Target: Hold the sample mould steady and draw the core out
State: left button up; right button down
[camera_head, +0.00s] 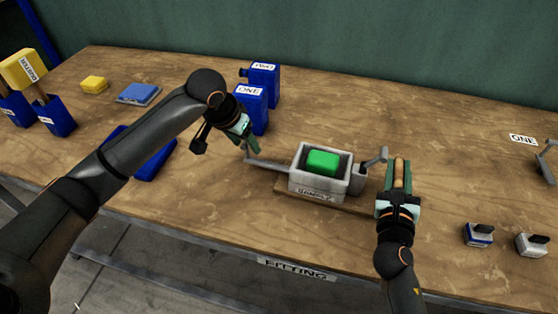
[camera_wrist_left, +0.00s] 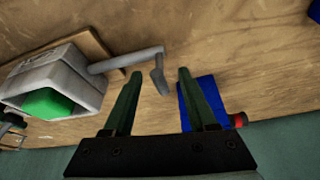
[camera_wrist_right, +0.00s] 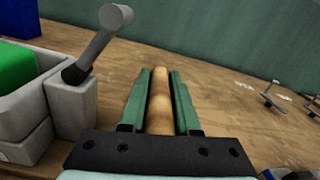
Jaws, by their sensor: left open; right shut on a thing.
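The sample mould (camera_head: 318,190) is a grey open-topped box with a label on its front, sitting on a thin wooden board. The green core (camera_head: 322,162) sits inside it, its top showing. A grey bent arm (camera_head: 270,163) sticks out from the mould's left side; a grey lever (camera_head: 375,158) stands at its right. My left gripper (camera_head: 249,148) is open near the end of the bent arm; in the left wrist view that end (camera_wrist_left: 160,80) appears between its fingertips. My right gripper (camera_head: 399,170), right of the mould, is shut on a wooden rod (camera_wrist_right: 160,100). Whether the rod is attached to anything is unclear.
Blue containers labelled ONE (camera_head: 250,105) and TWO (camera_head: 265,74) stand behind my left gripper. Two small blocks with dark handles, one blue-banded (camera_head: 478,236) and one grey (camera_head: 531,245), are at front right. A yellow block (camera_head: 95,84) lies far left. The table behind the mould is clear.

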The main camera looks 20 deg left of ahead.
pick_arm(q)
jog(key=v, duration=1)
jog(key=shift+s+r, duration=0.15)
jog(key=shift+r, duration=0.05)
pick_arm(e)
jog(key=shift+d, duration=0.1)
pick_arm(q)
jog(key=shift+a, duration=0.1)
pick_arm(e)
jog(key=c, duration=0.6)
grip_release()
jog(key=shift+o, duration=0.2)
